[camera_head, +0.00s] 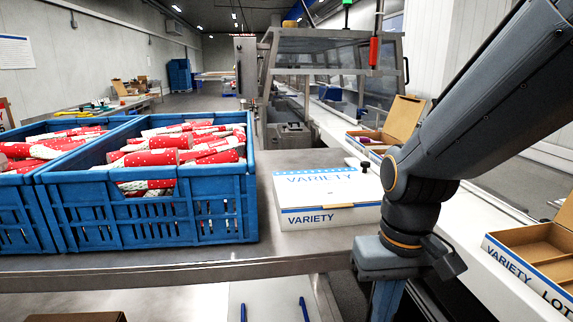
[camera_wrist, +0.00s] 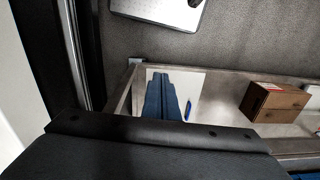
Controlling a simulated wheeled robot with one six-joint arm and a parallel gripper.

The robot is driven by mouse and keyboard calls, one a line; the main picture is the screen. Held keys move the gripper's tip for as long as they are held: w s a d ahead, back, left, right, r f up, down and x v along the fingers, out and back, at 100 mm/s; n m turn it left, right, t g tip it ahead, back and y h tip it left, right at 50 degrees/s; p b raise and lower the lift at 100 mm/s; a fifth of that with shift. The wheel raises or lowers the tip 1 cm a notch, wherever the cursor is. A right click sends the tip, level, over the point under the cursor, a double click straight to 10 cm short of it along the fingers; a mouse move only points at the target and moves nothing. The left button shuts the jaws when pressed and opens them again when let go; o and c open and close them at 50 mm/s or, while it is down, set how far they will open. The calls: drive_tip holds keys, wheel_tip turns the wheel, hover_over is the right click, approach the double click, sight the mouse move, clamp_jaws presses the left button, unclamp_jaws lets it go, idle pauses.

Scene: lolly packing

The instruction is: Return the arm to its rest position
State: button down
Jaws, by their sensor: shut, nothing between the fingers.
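My arm (camera_head: 480,105) comes in from the upper right of the head view and bends down at a dark wrist joint. My gripper (camera_head: 385,305) hangs at the table's front edge, right of the closed white VARIETY box (camera_head: 318,218), with its blue fingers pointing down. Its tips are cut off by the bottom of that view. In the wrist view the blue fingers (camera_wrist: 161,80) lie together, shut and empty, over a pale panel below.
Blue crates (camera_head: 152,212) of red-and-white lollies stand on the metal table (camera_head: 200,262). Open cartons (camera_head: 537,262) sit on the conveyor (camera_head: 478,215) at right. A guarded machine (camera_head: 335,55) stands behind. A brown box (camera_wrist: 273,101) lies low at right in the wrist view.

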drive_tip(key=d+r+m+p, duration=0.1)
drive_tip(key=d+r+p, duration=0.2)
drive_tip(key=p, duration=0.7)
wheel_tip(320, 180, up, 2)
drive_tip(key=shift+s+d+r, duration=0.15)
drive_tip(key=shift+s+r, duration=0.05)
drive_tip(key=shift+s, duration=0.2)
